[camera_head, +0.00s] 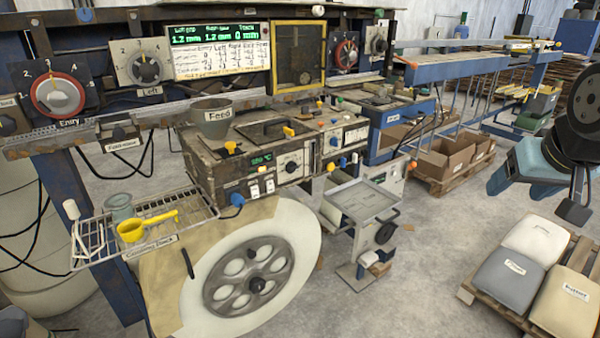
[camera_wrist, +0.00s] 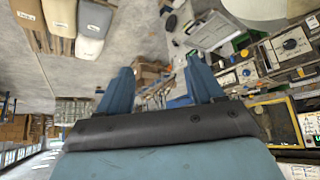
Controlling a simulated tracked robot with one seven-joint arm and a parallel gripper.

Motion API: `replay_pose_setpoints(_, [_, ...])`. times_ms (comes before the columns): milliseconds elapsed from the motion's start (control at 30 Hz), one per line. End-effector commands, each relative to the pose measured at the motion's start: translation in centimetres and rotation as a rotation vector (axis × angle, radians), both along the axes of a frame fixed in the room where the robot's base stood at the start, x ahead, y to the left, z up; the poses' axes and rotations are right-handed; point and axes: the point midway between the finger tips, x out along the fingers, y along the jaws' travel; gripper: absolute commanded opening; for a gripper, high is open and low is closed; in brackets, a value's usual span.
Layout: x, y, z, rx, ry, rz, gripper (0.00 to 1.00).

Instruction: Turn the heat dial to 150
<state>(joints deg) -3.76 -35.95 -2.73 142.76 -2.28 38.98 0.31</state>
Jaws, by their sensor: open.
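A small round heat dial (camera_head: 291,167) sits on the white front panel of the dark feed box (camera_head: 250,135), under the funnel marked Feed. A green-lit display (camera_head: 262,160) is left of the dial; its digits and the dial's scale are too small to read. My gripper (camera_wrist: 160,86) is open and empty, with its two blue fingers apart in the wrist view. In the head view my gripper (camera_head: 527,165) is at the far right, well away from the dial. The wrist view shows control panels with dials at right; I cannot tell which is the heat dial.
A wire shelf (camera_head: 150,225) with a yellow scoop (camera_head: 147,226) and a large wheel (camera_head: 250,270) are nearby. A grey tray stand (camera_head: 362,202) stands right of the box. Sacks on a pallet (camera_head: 470,292) are at lower right.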

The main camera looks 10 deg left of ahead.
Motion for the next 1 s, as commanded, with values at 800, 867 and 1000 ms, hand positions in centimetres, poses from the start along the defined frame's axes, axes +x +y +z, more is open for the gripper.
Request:
replay_pose_setpoints(800, [22.5,16.1,-8.8,0.143,-0.507,0.32,0.67])
replay_pose_setpoints(867, [23.1,17.7,-9.7,0.169,-0.541,0.35,0.67])
replay_pose_setpoints(1000, [24.0,21.7,-12.0,0.237,-0.613,0.422,0.67])
